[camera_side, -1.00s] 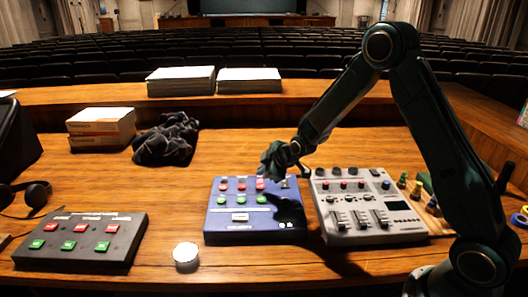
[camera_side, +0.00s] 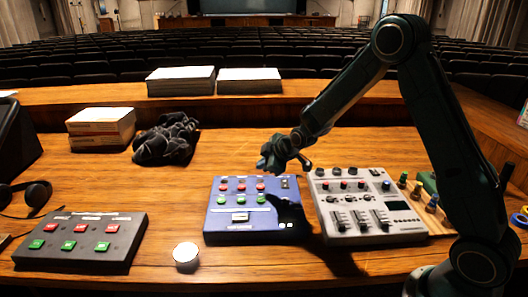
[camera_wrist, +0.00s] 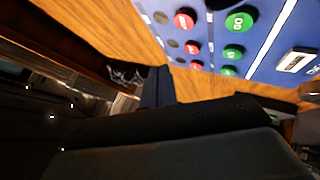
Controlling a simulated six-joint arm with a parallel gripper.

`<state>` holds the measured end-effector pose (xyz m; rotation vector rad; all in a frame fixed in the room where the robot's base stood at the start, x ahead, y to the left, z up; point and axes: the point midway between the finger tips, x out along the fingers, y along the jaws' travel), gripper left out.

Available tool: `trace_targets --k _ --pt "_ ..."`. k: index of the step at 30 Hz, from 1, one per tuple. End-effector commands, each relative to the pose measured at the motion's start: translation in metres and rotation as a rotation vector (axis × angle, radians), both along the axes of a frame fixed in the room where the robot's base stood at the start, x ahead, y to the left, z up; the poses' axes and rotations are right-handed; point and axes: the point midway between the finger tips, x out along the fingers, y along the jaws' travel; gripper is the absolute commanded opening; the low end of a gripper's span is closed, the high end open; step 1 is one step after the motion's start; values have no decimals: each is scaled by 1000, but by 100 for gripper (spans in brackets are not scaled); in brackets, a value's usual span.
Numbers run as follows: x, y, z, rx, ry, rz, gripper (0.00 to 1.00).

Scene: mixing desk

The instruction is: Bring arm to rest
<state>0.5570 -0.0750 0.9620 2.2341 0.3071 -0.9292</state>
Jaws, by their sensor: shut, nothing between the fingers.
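My gripper (camera_side: 268,164) is shut and empty. In the side view it hangs in the air above the back edge of the blue button box (camera_side: 226,225), apart from it. The blue box has rows of red and green buttons and a switch at its back right corner. My gripper's dark shape (camera_wrist: 165,130) fills the lower part of the wrist view, and the blue box (camera_wrist: 262,62) shows at the upper right there. My arm is bent, with its elbow high at the right.
A grey mixer (camera_side: 362,232) with knobs and sliders stands right of the blue box. A black button box (camera_side: 80,262), a white round candle-like thing (camera_side: 186,255), headphones (camera_side: 36,196), a dark cloth (camera_side: 166,140) and boxes (camera_side: 101,127) lie left. The desk behind the blue box is mostly clear.

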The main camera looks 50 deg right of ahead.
Motion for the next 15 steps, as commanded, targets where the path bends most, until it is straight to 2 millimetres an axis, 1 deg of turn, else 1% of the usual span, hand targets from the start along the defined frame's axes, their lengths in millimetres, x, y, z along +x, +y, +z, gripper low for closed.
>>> trace_targets --k 4,7,11,15 --pt "-1 1 3 4 0 -3 0" --pt "-5 3 11 13 6 -9 0" --pt "-14 8 28 34 13 -25 0" --pt "-32 16 54 70 30 -54 0"
